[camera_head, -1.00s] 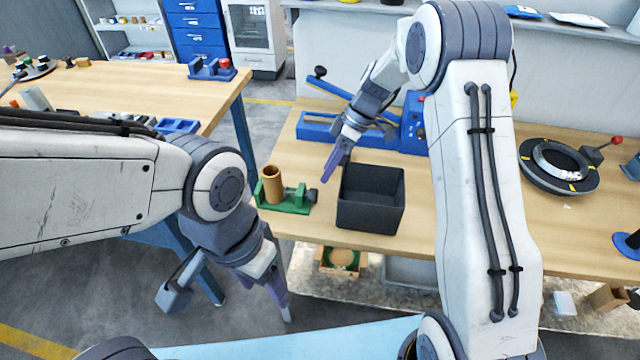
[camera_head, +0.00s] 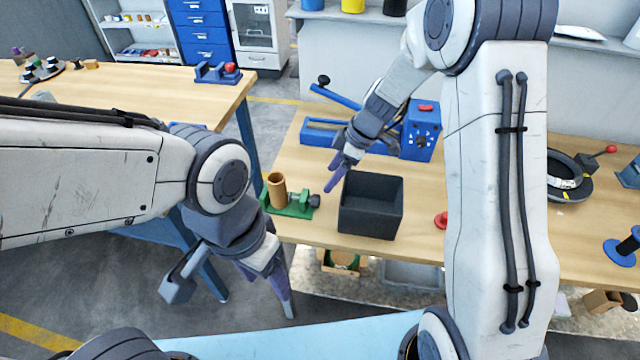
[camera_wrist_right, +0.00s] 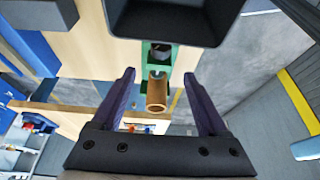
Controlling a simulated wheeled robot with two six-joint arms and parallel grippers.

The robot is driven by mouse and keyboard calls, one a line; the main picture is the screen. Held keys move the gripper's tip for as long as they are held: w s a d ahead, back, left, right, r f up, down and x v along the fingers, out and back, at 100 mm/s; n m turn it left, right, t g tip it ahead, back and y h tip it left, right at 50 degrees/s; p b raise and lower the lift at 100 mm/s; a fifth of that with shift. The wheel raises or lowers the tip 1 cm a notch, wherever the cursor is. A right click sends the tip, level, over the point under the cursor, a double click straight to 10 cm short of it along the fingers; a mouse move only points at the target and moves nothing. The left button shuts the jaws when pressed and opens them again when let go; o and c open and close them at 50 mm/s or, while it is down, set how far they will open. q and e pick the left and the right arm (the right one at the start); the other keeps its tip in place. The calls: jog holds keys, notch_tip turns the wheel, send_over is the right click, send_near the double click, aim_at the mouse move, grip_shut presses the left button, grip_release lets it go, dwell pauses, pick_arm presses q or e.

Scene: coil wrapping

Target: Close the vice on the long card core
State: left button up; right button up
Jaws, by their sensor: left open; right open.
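A tan card core (camera_head: 277,187) stands upright in the green vice (camera_head: 296,207) near the front left corner of the wooden bench. The vice's dark handle knob (camera_head: 314,201) is on its right side. In the right wrist view the core (camera_wrist_right: 157,92) and the vice (camera_wrist_right: 163,61) lie between and beyond my open fingers. My right gripper (camera_head: 336,176) is open and empty, above the bench just right of and behind the vice; its fingers also show in the right wrist view (camera_wrist_right: 160,105). My left gripper (camera_head: 232,290) is open and empty, low in front of the bench.
A black open bin (camera_head: 371,226) stands right beside the vice. A blue machine (camera_head: 419,132) with a lever is behind it. A red button (camera_head: 441,220) and a round black ring fixture (camera_head: 568,178) are further right. Another table (camera_head: 120,90) is at the left.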

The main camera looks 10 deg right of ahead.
aim_at(319, 197)
pick_arm(q)
notch_tip(319, 197, up, 2)
jog(key=shift+r+p, duration=0.1)
jog(key=shift+p, duration=0.6)
pick_arm(e)
jog(key=x, duration=1)
jog(key=shift+d+f, duration=0.25)
